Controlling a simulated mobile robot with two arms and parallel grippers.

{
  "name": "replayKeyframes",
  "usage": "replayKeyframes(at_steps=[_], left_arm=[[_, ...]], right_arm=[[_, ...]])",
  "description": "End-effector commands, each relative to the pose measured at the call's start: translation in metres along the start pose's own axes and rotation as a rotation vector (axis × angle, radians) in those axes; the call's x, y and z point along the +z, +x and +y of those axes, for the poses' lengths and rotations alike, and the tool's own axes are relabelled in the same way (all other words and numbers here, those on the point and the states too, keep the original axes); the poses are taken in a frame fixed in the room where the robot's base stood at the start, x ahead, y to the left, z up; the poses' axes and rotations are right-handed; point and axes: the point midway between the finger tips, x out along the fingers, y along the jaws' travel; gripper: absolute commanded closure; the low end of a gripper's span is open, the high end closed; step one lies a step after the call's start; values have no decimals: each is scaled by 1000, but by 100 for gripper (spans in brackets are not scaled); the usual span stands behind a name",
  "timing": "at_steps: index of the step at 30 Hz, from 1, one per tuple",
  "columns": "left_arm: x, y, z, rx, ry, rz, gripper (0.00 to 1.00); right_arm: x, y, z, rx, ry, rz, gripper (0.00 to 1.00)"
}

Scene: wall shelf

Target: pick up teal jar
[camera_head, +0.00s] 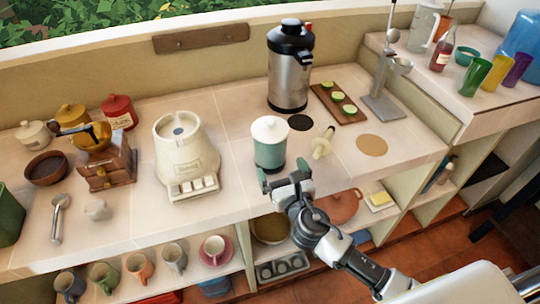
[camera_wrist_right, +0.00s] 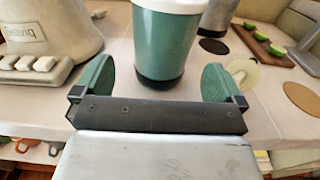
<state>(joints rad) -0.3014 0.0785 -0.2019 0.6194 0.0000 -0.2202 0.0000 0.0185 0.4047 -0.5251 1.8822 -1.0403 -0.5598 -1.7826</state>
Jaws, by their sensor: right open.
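The teal jar (camera_head: 270,150) stands upright on the tiled counter, with a teal body and a white lid. In the right wrist view the teal jar (camera_wrist_right: 164,42) is straight ahead, just beyond the fingers, with a dark base band. My right gripper (camera_head: 287,180) is at the counter's front edge, directly in front of the jar. Its two green finger pads (camera_wrist_right: 160,84) are spread wide and nothing is between them; the jar appears centred beyond the gap. My left gripper is not in view.
A cream blender base (camera_head: 184,150) stands left of the jar. A steel dispenser (camera_head: 289,75) is behind it, and a wooden board (camera_head: 338,104) with lime halves is behind right. A small pale juicer-like tool (camera_head: 323,145) lies close right. Open shelves with mugs are below the counter.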

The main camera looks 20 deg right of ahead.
Motion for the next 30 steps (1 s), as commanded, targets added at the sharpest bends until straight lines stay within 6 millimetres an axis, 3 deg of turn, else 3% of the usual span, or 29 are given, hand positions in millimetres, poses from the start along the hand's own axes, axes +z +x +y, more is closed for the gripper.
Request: replayKeyframes(at_steps=[6, 11, 21, 30], left_arm=[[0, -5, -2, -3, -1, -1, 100], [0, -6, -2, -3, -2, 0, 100], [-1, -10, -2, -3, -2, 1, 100], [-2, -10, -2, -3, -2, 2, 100]], right_arm=[[1, 35, 0, -2, 6, 0, 0], [0, 46, -1, -4, 7, 2, 0], [-2, 90, -5, -4, 9, 1, 0], [-3, 94, -5, -4, 9, 2, 0]])
